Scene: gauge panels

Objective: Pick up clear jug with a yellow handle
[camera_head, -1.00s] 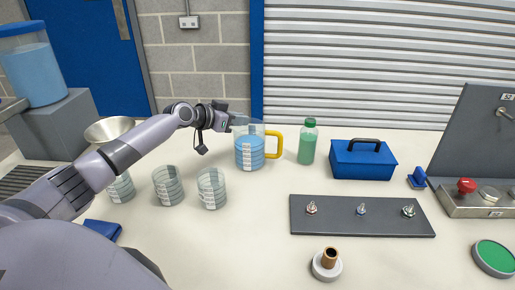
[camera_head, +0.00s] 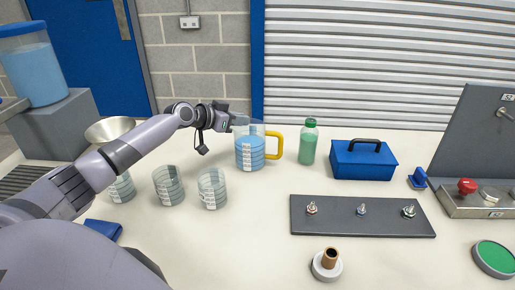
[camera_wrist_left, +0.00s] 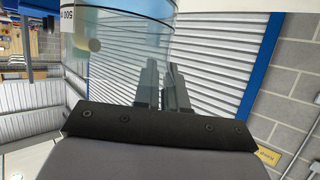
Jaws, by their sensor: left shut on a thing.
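The clear jug (camera_head: 250,153) with blue liquid and a yellow handle (camera_head: 275,145) stands upright on the bench near the back wall. The handle points right. My left gripper (camera_head: 232,122) reaches it from the left and is shut on its upper rim, on the side away from the handle. In the left wrist view the jug's clear wall (camera_wrist_left: 112,35) is close to the fingers (camera_wrist_left: 165,88). The exact finger contact is hard to see. My right gripper is not in view.
Several clear beakers, including one in the middle (camera_head: 168,185) and one nearer the jug (camera_head: 212,188), stand in front-left. A green bottle (camera_head: 308,143) and a blue toolbox (camera_head: 362,160) stand right of the jug. A grey panel with bolts (camera_head: 362,217) lies in front.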

